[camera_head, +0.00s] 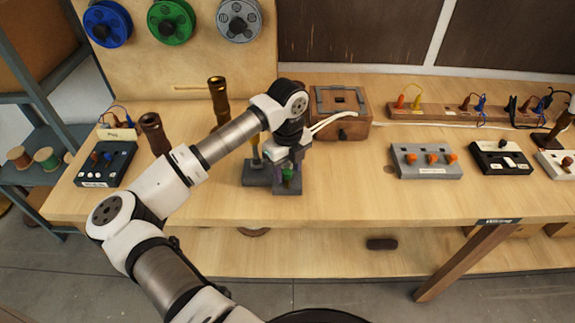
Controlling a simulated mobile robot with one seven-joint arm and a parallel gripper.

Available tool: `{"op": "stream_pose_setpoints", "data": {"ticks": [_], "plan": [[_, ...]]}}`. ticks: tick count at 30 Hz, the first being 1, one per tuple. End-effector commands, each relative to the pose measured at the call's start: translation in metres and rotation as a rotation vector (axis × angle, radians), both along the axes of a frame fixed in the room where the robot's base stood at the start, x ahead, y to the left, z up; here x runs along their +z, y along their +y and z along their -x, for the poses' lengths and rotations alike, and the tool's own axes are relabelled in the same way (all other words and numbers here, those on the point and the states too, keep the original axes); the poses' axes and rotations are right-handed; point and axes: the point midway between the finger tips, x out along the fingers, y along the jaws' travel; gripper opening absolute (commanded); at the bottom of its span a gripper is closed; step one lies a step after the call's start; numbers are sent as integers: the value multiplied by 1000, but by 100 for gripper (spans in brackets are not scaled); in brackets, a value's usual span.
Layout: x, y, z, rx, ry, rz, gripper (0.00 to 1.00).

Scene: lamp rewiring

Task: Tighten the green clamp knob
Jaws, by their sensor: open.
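The green clamp knob (288,174) shows just below my gripper, on a grey clamp block (288,188) near the front of the wooden bench. My gripper (286,165) is open and points down at the knob from above. Its fingers seem to reach around or beside the knob; I cannot tell whether they touch it. Part of the knob and the clamp is hidden behind the gripper. A purple part shows beside the knob. A second grey block (256,174) with a thin yellowish upright post stands to its left.
Brown turned posts (154,134) stand left behind my arm. A grey box with orange knobs (427,161) sits to the right. The bench front (350,200) is clear.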

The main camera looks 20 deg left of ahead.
Motion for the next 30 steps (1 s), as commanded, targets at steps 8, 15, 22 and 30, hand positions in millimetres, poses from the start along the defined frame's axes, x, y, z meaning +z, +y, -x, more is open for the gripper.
{"op": "stream_pose_setpoints", "data": {"ticks": [8, 15, 22, 30], "plan": [[0, 0, 0, 0, 0, 0, 30], [0, 0, 0, 0, 0, 0, 0], [-1, 0, 0, -20, 0, -2, 0], [-5, 0, 0, -147, -2, -4, 0]]}}
